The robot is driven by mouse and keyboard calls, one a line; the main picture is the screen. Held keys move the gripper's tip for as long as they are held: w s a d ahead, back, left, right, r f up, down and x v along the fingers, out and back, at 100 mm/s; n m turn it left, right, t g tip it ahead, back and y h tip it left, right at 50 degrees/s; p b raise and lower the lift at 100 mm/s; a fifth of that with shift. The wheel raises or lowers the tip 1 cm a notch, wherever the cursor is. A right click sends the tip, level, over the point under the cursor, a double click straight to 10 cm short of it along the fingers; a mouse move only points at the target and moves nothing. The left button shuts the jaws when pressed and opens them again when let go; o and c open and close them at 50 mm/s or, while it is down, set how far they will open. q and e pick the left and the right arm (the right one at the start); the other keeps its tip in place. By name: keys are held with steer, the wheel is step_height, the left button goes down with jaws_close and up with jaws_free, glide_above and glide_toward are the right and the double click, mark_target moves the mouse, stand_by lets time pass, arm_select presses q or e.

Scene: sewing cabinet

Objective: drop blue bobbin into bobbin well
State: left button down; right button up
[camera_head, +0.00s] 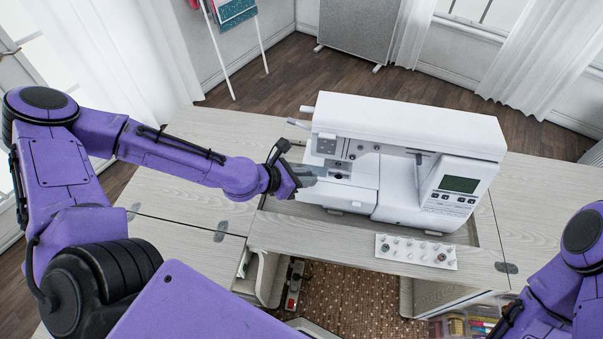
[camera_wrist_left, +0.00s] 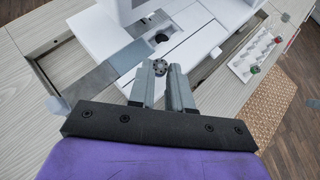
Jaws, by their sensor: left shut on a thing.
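My left gripper (camera_head: 316,173) is at the left front of the white sewing machine (camera_head: 408,125). In the left wrist view its two fingers (camera_wrist_left: 167,76) are closed on a small round bobbin (camera_wrist_left: 160,67) with holes in its face. The bobbin looks dark grey-blue and sits at the fingertips. The dark bobbin well opening (camera_wrist_left: 178,38) is in the machine's white bed, just beyond the fingertips. The bobbin appears apart from the well; its height above the bed is hard to judge. In the head view the fingers hide the bobbin. My right gripper is out of view.
A white bobbin rack (camera_head: 415,251) with several pegs lies on the wooden cabinet top (camera_head: 345,245), right of my left gripper. It holds a dark red bobbin (camera_head: 441,257). The machine's upper body overhangs behind the well. The cabinet top at left is clear.

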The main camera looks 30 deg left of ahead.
mark_target(330, 179)
arm_select(q)
steer(key=x, duration=0.1)
steer(key=b+x, duration=0.1)
steer(key=x, duration=0.1)
steer(key=r+b+x, duration=0.1)
steer(key=x, duration=0.1)
steer(key=shift+w+d, duration=0.25)
steer(key=shift+d, duration=0.05)
steer(key=shift+w+d+b, duration=0.5)
steer(key=shift+w+b, duration=0.1)
steer(key=shift+b, duration=0.05)
steer(key=shift+w+d+b, duration=0.3)
steer(key=shift+w+d, duration=0.1)
steer(key=shift+w, duration=0.2)
steer(key=shift+w+r, duration=0.1)
steer(key=shift+r, duration=0.05)
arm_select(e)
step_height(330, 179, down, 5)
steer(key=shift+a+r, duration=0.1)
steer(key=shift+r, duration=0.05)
arm_select(q)
steer(key=shift+r, duration=0.1)
steer(key=shift+w+d+b, duration=0.15)
steer(key=shift+w+b, duration=0.15)
steer(key=shift+b, duration=0.05)
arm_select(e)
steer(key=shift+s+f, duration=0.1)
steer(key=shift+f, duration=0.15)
